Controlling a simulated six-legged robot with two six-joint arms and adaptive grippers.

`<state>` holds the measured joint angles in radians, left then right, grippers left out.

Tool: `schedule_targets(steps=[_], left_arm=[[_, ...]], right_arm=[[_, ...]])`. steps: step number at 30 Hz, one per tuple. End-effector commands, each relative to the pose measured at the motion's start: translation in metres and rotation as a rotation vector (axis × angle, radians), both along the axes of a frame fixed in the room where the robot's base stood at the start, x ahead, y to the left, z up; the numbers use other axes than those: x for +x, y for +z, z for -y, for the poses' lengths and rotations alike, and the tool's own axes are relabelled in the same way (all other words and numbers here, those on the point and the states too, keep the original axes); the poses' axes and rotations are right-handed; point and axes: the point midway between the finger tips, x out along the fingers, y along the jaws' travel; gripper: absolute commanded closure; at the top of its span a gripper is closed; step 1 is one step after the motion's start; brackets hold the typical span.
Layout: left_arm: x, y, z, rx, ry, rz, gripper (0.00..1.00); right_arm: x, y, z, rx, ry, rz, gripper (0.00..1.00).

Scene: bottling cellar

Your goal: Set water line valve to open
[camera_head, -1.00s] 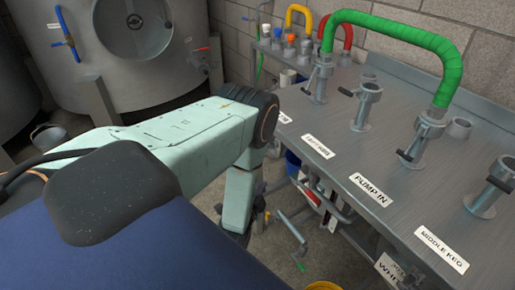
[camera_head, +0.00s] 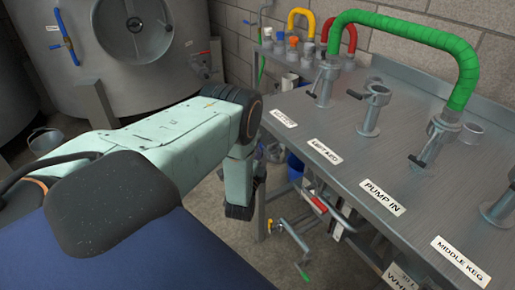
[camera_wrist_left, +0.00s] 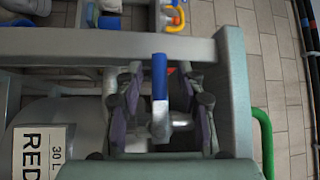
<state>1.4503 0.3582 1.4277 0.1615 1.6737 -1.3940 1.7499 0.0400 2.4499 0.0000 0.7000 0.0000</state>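A valve with a blue lever (camera_wrist_left: 159,82) and a grey metal body (camera_wrist_left: 160,125) is in the middle of the left wrist view. No label on it is readable. My left gripper (camera_wrist_left: 166,112) is open, with one dark finger on each side of the lever. Gaps show between the fingers and the lever, so it is not clasped. In the head view my left gripper (camera_head: 240,211) hangs down at the left end of the steel bench, and I cannot make out the blue lever there. My right gripper is in neither view.
The steel bench (camera_head: 335,180) with labelled ports and a green hose (camera_head: 420,35) fills the right side. Pipes with a red handle (camera_head: 319,205) run below it. A grey bar (camera_wrist_left: 70,42) crosses above the valve. A keg labelled RED (camera_wrist_left: 42,150) is at left.

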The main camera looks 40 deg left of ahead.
Motion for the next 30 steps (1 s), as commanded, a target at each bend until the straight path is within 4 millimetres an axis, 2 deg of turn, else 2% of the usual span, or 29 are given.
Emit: schedule_targets(steps=[6, 20, 30], left_arm=[[0.0012, 0.0001, -0.002, -0.001, 0.001, -0.001, 0.62], [0.0009, -0.0001, -0.0029, -0.001, 0.002, -0.001, 1.0], [0.0007, 0.0, -0.0033, -0.001, 0.003, 0.0, 1.0]], right_arm=[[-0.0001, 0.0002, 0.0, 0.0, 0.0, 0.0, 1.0], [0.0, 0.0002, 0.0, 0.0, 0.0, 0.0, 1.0], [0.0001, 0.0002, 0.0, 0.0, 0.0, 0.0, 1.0]])
